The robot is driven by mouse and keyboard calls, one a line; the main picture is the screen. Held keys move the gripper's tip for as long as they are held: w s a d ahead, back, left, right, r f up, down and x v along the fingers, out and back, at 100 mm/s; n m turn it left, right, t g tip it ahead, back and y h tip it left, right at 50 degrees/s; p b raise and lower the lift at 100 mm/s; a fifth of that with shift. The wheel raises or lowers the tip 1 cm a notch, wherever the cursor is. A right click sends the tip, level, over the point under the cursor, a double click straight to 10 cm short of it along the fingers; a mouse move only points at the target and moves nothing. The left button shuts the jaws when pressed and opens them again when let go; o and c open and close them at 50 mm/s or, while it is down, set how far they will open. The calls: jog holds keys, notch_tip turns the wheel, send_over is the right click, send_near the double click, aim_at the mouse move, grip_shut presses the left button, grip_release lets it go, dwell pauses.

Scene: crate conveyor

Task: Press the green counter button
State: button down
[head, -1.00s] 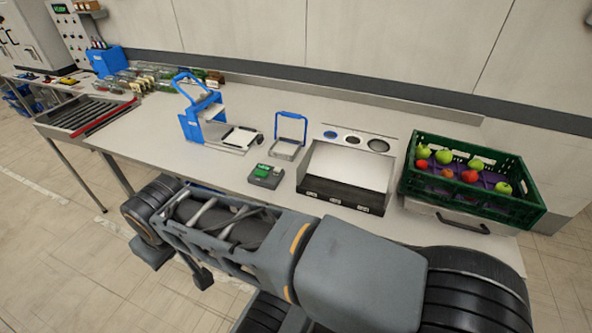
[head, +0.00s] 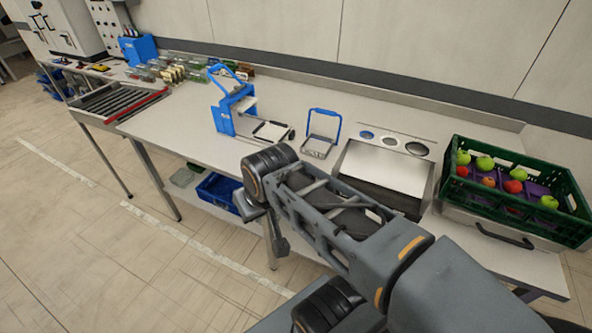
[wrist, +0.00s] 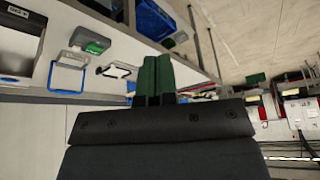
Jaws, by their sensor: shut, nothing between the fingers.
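The counter is a small dark box with a green button (wrist: 95,47). It shows in the upper left of the wrist view, on the bench. In the head view it is hidden behind my arm. My gripper (wrist: 157,78) shows in the wrist view as two green fingers side by side, shut with nothing between them. It is apart from the counter, which lies to its left in that view. I cannot make out the fingertips clearly in the head view.
A blue-handled press (head: 234,100) and a blue-framed tool (head: 320,135) stand on the bench behind my arm. A metal bin (head: 388,168) lies right of them. A green crate of apples and tomatoes (head: 512,208) sits at the right end. Floor is clear at front left.

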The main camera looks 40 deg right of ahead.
jog(key=w+d+f+m+t+y+b, duration=0.1)
jog(key=w+d+m, duration=0.3)
jog(key=w+m, duration=0.3)
jog(key=w+d+f+m+y, duration=0.1)
jog(key=w+d+m+y, duration=0.15)
jog(key=w+m, duration=0.4)
jog(key=w+d+f+m+t+h, duration=0.1)
jog(key=w+d+f+m, duration=0.3)
jog(key=d, duration=0.6)
jog(key=w+d+f+m+t+h, duration=0.1)
jog(key=w+d+f+m+t, duration=0.1)
jog(key=w+d+f+m, duration=0.2)
jog(key=w+d+m+b, duration=0.1)
jog(key=w+d+m, duration=0.2)
jog(key=d, duration=0.2)
jog(key=shift+d+f, duration=0.25)
jog(key=shift+d, duration=0.1)
jog(key=shift+w+f, duration=0.1)
notch_tip(320, 180, down, 9)
jog(key=b, duration=0.7)
jog(key=shift+r, duration=0.2)
jog(key=shift+f+b, duration=0.1)
jog(key=shift+b, duration=0.25)
jog(key=shift+f+b, duration=0.35)
jog(key=shift+b, duration=0.05)
